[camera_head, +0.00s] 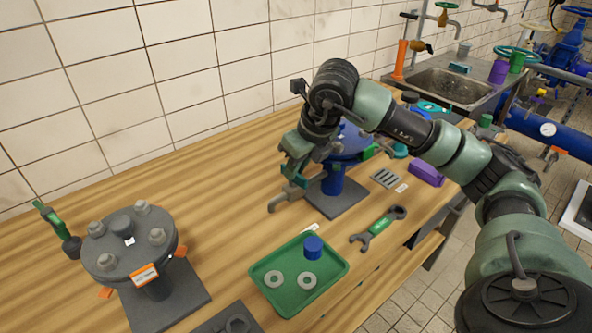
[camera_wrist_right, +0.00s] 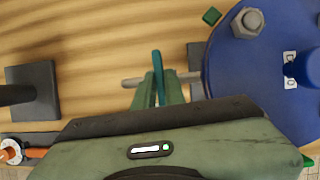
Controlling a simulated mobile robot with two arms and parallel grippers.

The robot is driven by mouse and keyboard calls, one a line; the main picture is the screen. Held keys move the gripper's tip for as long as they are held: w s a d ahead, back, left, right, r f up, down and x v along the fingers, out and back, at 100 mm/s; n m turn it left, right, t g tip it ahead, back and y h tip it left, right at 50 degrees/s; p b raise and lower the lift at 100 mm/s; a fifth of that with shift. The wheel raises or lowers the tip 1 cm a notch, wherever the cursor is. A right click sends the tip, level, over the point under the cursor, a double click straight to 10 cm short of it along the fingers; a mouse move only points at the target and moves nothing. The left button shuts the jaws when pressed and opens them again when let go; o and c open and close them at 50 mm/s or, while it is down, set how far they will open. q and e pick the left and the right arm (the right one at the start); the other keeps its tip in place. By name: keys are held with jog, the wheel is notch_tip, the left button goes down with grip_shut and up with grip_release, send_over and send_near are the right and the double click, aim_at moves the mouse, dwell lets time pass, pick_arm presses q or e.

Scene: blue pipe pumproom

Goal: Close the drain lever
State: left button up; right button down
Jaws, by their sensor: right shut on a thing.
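The drain lever, a thin teal bar (camera_wrist_right: 158,70), shows in the wrist view between the fingertips of my right gripper (camera_wrist_right: 160,95). The fingers are shut on it. A grey drain spout (camera_wrist_right: 134,83) runs crosswise beside the lever. In the head view my right gripper (camera_head: 294,172) is low over the spout (camera_head: 280,203), and its fingers mostly hide the lever. The blue flanged body (camera_head: 332,178) stands on a grey base plate (camera_head: 340,207) just right of the gripper, partly hidden by my right arm. My left gripper is not in view.
A green tray (camera_head: 258,289) holds a blue cap and two washers. A green-handled wrench (camera_head: 380,228) lies to its right. A grey bolted flange (camera_head: 128,240) stands at left. Bare wood lies left of the gripper.

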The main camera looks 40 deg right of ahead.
jog(key=shift+w+m, duration=0.1)
jog(key=shift+m, duration=0.5)
jog(key=c, duration=1.5)
grip_release()
jog(key=v, duration=0.8)
jog(key=shift+a+b, duration=0.15)
jog(key=shift+b, duration=0.25)
